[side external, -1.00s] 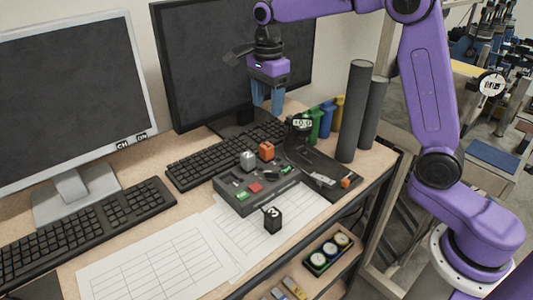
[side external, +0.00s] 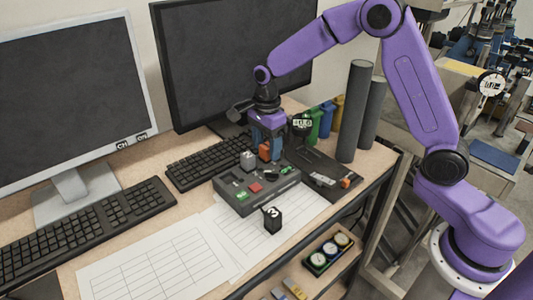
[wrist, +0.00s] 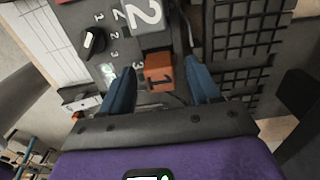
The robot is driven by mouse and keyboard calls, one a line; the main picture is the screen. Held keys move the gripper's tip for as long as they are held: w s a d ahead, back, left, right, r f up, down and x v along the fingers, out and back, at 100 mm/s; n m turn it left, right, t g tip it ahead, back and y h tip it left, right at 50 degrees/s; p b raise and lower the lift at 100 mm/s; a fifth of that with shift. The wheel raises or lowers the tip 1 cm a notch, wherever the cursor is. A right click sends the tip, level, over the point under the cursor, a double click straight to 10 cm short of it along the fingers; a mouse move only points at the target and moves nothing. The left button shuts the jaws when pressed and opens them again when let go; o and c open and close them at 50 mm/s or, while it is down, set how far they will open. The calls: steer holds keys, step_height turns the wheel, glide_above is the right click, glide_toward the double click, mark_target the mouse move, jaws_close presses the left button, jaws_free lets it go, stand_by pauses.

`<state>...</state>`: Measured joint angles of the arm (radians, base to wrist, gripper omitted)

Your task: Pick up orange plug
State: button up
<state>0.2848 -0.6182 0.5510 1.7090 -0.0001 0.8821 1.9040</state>
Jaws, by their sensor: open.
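The orange plug (side external: 264,152) is a small block at the back edge of the dark control box (side external: 240,204). In the wrist view the orange plug (wrist: 158,72) bears a dark "1" and lies between and just beyond the fingertips. My gripper (side external: 267,150) has blue fingers and is low over the plug. In the wrist view my gripper (wrist: 160,78) is open, with a finger on each side of the plug. Whether either finger touches it I cannot tell.
A grey block (side external: 248,160) marked "2" stands next to the plug. A black block (side external: 272,219) marked "3" is at the box's front. A keyboard (side external: 205,163) lies behind.

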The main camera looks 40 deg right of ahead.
mark_target(267, 146)
steer(key=shift+f, duration=0.25)
steer(key=c, duration=1)
steer(key=shift+c, duration=0.2)
steer(key=shift+r, duration=0.15)
steer(key=shift+r, duration=0.25)
steer(key=r, duration=0.3)
steer(key=shift+s, duration=0.2)
steer(key=s+d+r, duration=0.2)
steer(key=s+r, duration=0.9)
steer(key=s, duration=0.2)
steer(key=shift+s+d+r, duration=0.15)
steer(key=shift+s+d, duration=0.05)
steer(key=shift+d, duration=0.05)
